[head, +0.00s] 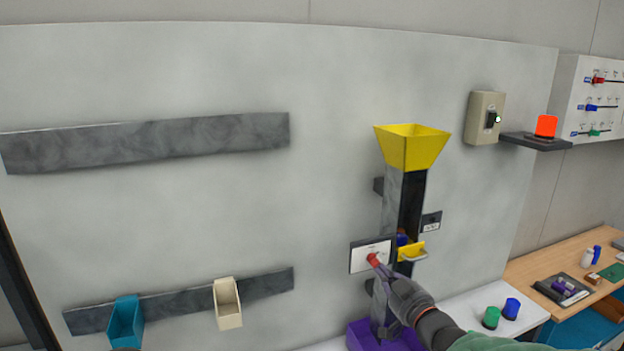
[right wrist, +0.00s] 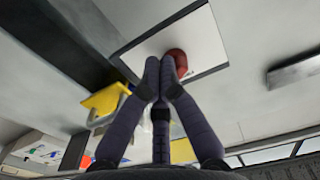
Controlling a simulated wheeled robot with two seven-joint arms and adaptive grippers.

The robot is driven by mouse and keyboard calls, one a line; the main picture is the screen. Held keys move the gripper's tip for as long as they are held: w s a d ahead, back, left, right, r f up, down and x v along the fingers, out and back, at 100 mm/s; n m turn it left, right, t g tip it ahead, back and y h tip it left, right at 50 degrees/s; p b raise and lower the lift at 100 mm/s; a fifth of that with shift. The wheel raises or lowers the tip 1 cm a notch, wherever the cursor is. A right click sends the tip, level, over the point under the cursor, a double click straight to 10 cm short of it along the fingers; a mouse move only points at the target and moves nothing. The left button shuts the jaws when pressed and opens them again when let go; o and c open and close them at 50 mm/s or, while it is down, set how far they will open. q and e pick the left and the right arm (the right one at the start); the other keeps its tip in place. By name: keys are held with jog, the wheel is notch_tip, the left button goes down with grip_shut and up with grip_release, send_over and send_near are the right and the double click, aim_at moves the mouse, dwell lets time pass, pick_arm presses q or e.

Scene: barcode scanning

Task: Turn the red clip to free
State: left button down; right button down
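A round red piece (head: 373,259) sits on a white plate with a dark frame (head: 360,262) on the wall panel, left of the dark column. In the right wrist view, the red piece (right wrist: 179,62) shows just past my fingertips on the framed white plate (right wrist: 205,45). My right gripper (head: 384,270) reaches up to it from the lower right. Its fingertips (right wrist: 159,66) are together, right at the red piece; I cannot tell whether they touch it. A small red clip (head: 598,80) also shows on the white board at the upper right.
A yellow funnel (head: 412,148) tops the column, with a yellow scoop-like piece (head: 411,252) lower down beside my gripper. A purple base (head: 362,336) stands below. A beige switch box (head: 485,117) and an orange-red block (head: 546,126) are at upper right. The wall's middle is clear.

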jog(key=shift+f, duration=0.1)
jog(key=b+v, duration=0.2)
jog(key=v, duration=0.4)
jog(key=shift+d+f+b, duration=0.15)
jog(key=shift+f+b, duration=0.05)
jog(key=shift+b, duration=0.1)
dwell(0.4)
jog(key=shift+w, duration=0.1)
